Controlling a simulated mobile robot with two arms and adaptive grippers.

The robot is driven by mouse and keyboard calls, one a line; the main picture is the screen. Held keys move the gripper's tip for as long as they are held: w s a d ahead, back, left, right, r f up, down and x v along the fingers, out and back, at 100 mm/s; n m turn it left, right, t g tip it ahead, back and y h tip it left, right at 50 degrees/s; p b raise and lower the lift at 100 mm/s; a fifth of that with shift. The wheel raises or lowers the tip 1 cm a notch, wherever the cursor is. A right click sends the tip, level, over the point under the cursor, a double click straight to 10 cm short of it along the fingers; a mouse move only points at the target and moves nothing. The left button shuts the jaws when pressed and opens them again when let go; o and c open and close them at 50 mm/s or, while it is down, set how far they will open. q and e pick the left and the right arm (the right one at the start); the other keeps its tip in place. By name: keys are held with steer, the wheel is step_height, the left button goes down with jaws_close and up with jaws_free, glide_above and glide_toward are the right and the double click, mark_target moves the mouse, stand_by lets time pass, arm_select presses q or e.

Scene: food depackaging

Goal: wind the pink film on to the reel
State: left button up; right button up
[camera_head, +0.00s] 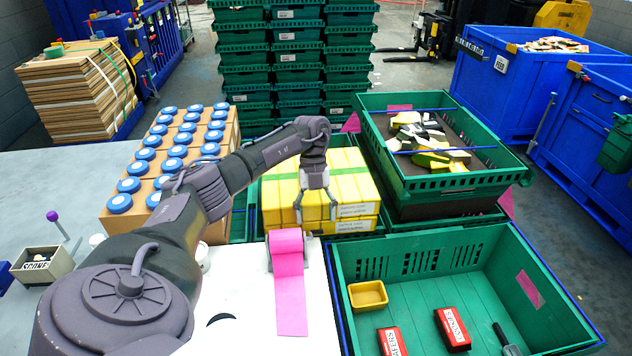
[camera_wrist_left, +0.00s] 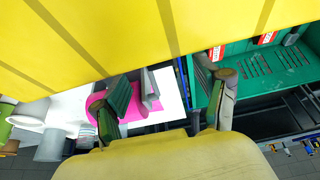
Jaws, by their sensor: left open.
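The pink film (camera_head: 291,300) is a flat strip running toward the front over a white surface. Its far end wraps over a roll (camera_head: 286,242) on the reel, whose grey side supports show only partly. My left gripper (camera_head: 316,208) points down in front of the yellow boxes, just beyond and to the right of the roll. Its two fingers are apart with nothing seen between them. In the left wrist view the pink film (camera_wrist_left: 134,109) shows beside one finger of the left gripper (camera_wrist_left: 165,85), which partly hides the reel. My right gripper is not in view.
Yellow boxes (camera_head: 352,190) stand close behind the left gripper. A green crate (camera_head: 420,272) on the right holds a small yellow tray (camera_head: 368,295) and red packs (camera_head: 453,328). A carton of blue-lidded bottles (camera_head: 173,164) is at left. The white surface (camera_head: 240,285) is mostly clear.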

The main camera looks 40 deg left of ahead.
arm_select(q)
steer(key=v, duration=1)
steer(key=shift+a+r, duration=0.1)
steer(key=shift+r, duration=0.1)
steer(key=shift+c, duration=0.4)
